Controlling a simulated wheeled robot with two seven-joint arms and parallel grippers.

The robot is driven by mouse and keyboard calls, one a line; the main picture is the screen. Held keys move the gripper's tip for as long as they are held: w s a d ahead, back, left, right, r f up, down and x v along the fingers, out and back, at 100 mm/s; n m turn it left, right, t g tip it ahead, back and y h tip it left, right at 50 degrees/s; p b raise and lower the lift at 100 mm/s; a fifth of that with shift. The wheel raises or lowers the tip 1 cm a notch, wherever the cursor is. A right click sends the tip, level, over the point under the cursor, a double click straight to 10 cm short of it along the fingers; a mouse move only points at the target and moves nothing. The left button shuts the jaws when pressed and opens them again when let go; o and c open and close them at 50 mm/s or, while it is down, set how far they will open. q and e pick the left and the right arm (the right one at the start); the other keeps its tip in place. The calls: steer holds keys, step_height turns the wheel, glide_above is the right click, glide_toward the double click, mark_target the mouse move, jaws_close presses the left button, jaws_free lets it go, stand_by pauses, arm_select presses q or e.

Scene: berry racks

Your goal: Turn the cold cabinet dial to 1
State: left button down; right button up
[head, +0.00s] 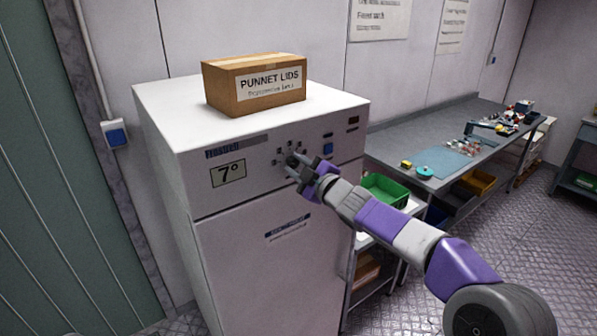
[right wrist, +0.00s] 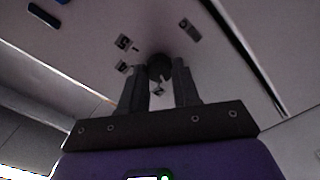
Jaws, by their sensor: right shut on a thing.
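The cold cabinet (head: 262,255) is a tall white unit with a sign reading 7° (head: 228,174) on its front panel. The dial (right wrist: 160,66) is a dark round knob, seen in the right wrist view between the fingertips of my right gripper (right wrist: 160,80). In the head view my right gripper (head: 298,166) reaches the panel from the right and is shut on the dial, covering most of it. My left gripper is not in view.
A cardboard box labelled PUNNET LIDS (head: 255,84) stands on the cabinet top. A blue switch (head: 328,149) sits right of the dial. A green crate (head: 384,190) and a grey workbench (head: 440,140) with small items stand to the right.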

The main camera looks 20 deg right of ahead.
steer(key=shift+n+b, duration=0.45)
steer(key=shift+n, duration=0.85)
steer(key=o, duration=1.1)
steer(key=shift+c, duration=0.2)
steer(key=v, duration=0.7)
steer(key=shift+s, duration=0.25)
steer(key=shift+d, duration=0.1)
